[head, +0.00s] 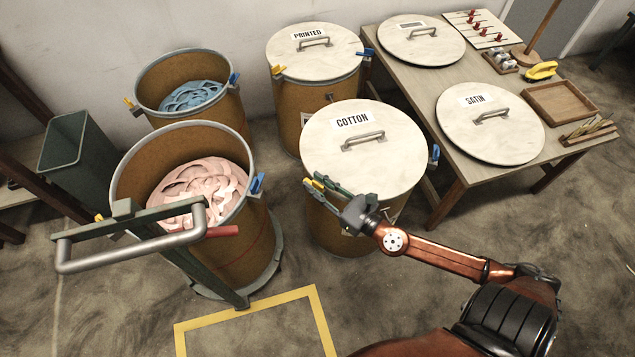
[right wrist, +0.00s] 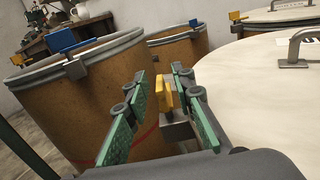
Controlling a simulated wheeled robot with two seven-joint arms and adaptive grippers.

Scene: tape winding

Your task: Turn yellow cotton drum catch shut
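The cotton drum (head: 340,232) stands in the middle of the head view, with its pale lid (head: 380,155) labelled COTTON lying on top. Its yellow catch (head: 314,184) is on the left front of the rim, and a blue catch (head: 435,154) is on the right side. My right gripper (head: 328,186) is at the yellow catch. In the right wrist view, the yellow catch (right wrist: 164,92) stands upright between the open green-padded fingers (right wrist: 160,112), with a gap visible on both sides. The lid (right wrist: 262,90) lies to the right. My left gripper is out of view.
An open drum with pink cloth (head: 250,250) stands close on the left, with a blue-cloth drum (head: 190,85) behind it. The PRINTED drum (head: 315,110) stands behind the cotton drum. A table (head: 445,130) with spare lids is at right. A grey-handled green frame (head: 140,240) is at front left.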

